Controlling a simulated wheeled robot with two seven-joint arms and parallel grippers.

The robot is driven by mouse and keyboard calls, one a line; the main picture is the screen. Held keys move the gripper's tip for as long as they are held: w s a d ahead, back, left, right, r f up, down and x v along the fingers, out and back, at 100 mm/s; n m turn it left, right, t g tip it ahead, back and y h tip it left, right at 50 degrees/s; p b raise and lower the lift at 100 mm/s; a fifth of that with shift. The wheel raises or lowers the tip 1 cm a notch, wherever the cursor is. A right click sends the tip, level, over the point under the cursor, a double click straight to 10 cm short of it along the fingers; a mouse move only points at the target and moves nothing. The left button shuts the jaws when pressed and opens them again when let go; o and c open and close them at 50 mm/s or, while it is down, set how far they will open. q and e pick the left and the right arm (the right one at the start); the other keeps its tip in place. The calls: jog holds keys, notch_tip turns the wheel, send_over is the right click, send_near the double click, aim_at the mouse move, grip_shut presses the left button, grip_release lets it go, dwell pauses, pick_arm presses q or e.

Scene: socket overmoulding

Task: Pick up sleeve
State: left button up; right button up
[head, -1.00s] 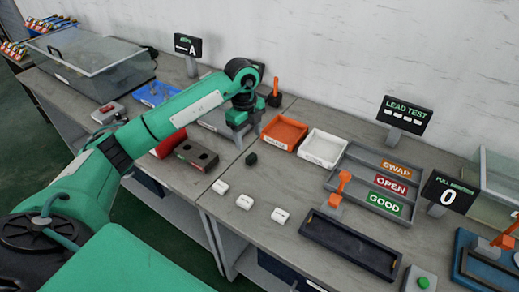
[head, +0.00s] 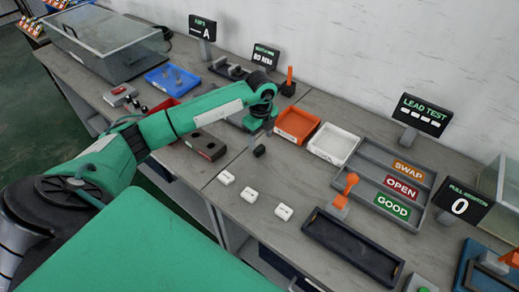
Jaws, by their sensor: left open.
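My left gripper (head: 260,128) points down over the bench, its fingers partly hidden by the wrist above them. It is open, with its fingertips just above and beside a small dark block (head: 259,151) on the bench. I cannot tell for certain whether this block is the sleeve, or whether a finger touches it. Three small white pieces (head: 254,195) lie in a row in front of it. My right gripper is not in view.
An orange tray (head: 297,139) and a white tray (head: 351,146) stand right of the gripper. A grey sorting rack (head: 416,169) and a dark long tray (head: 352,262) lie further right. A dark block with two holes (head: 204,146) is at left. Bench around the white pieces is clear.

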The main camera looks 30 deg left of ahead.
aim_at(259, 148)
pick_arm(q)
notch_tip(259, 148, down, 4)
jog(key=shift+s+a+r+p, duration=0.15)
jog(key=shift+p, duration=0.3)
jog(key=shift+f, duration=0.25)
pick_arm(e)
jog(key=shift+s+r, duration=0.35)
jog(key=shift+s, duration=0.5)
pick_arm(q)
jog(key=c, duration=1.1)
jog(key=shift+o, duration=0.2)
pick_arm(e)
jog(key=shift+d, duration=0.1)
